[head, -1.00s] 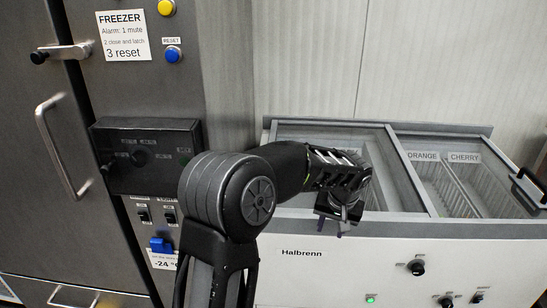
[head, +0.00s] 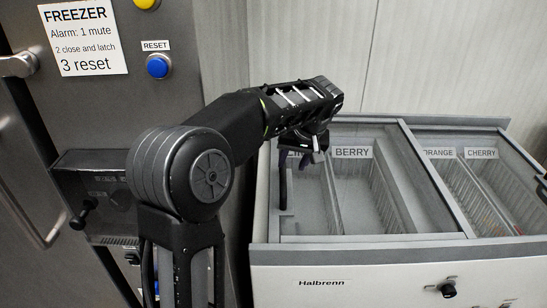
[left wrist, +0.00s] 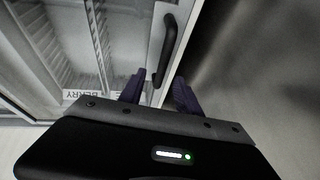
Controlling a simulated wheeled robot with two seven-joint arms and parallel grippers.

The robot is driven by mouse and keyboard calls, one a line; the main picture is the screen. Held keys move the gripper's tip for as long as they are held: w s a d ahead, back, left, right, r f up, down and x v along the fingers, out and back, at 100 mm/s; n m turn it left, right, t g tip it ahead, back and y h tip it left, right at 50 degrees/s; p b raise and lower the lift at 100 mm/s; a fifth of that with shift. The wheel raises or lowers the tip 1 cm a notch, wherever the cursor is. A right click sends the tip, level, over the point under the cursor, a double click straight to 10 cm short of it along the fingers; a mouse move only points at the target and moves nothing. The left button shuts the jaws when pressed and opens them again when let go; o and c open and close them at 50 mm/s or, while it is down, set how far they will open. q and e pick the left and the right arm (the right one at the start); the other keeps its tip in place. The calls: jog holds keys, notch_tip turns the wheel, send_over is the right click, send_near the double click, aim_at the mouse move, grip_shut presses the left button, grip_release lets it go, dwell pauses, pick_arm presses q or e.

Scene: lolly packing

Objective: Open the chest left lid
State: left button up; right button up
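The chest (head: 322,283) is a white freezer marked Halbrenn with two glass-topped lids. Its left lid (head: 365,239) lies flat over the BERRY compartment and looks closed. My left gripper (head: 299,168) hangs over the lid's left edge, fingers pointing down. In the left wrist view my left gripper (left wrist: 158,84) has its dark purple fingers apart. The black bar handle (left wrist: 168,45) stands on the lid's pale edge, and its near end shows between the fingertips. I cannot tell whether the fingers touch it. My right gripper is not in view.
The right lid (head: 495,170) covers the ORANGE and CHERRY compartments, with a black handle (head: 543,188) at the picture's right edge. A tall grey freezer cabinet (head: 220,50) with a blue reset button (head: 158,66) stands left of the chest. A pale wall is behind.

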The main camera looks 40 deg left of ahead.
aim_at(284, 174)
pick_arm(q)
jog(key=shift+a+p+x, duration=0.2)
jog(key=shift+x, duration=1.7)
jog(key=shift+a+p+x, duration=0.2)
jog(key=shift+x, duration=1.7)
jog(key=shift+r, duration=0.2)
jog(key=shift+c, duration=0.2)
grip_shut()
